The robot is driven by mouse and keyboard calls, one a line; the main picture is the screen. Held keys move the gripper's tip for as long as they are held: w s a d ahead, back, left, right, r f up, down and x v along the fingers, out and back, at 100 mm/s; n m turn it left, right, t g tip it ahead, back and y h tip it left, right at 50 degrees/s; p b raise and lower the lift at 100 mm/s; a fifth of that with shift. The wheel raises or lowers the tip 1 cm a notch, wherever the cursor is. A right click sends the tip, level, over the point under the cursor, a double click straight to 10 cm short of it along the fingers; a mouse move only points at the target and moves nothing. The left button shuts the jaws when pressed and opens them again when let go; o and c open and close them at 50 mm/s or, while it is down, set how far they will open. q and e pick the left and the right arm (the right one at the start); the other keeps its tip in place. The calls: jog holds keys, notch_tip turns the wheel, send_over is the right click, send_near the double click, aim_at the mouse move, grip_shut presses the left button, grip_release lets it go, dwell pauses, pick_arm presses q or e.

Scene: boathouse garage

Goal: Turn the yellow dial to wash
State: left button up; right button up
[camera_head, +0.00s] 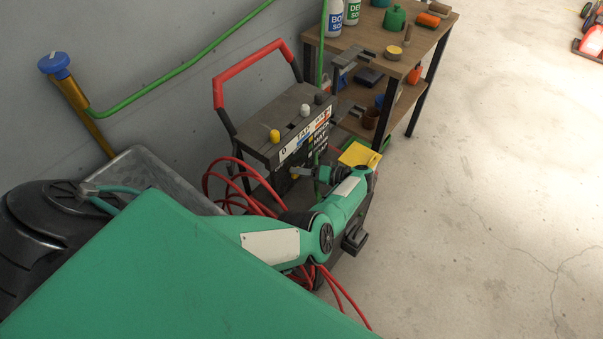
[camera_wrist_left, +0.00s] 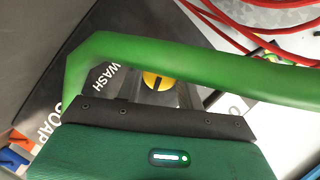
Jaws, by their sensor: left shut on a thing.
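The yellow dial (camera_head: 294,176) is low on the front of a dark machine (camera_head: 262,143) with a red handle. In the left wrist view the dial (camera_wrist_left: 155,82) is round with a dark bar across it, next to a WASH label (camera_wrist_left: 122,77). A SOAP label (camera_wrist_left: 45,127) and a 0 mark (camera_wrist_left: 236,105) also show. I cannot tell which mark the dial points at. My left gripper (camera_head: 302,171) is shut on the dial, one grey finger on each side. A green hose (camera_wrist_left: 200,57) crosses in front and hides part of the view. My right gripper is not in view.
A wooden workbench (camera_head: 430,38) with bottles and tools stands behind. A metal tub (camera_head: 140,160) is at left.

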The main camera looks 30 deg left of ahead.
pick_arm(q)
jog(key=shift+m, duration=0.4)
dwell(0.3)
jog(key=o, duration=1)
jog(key=shift+w, duration=0.1)
jog(key=shift+c, duration=0.2)
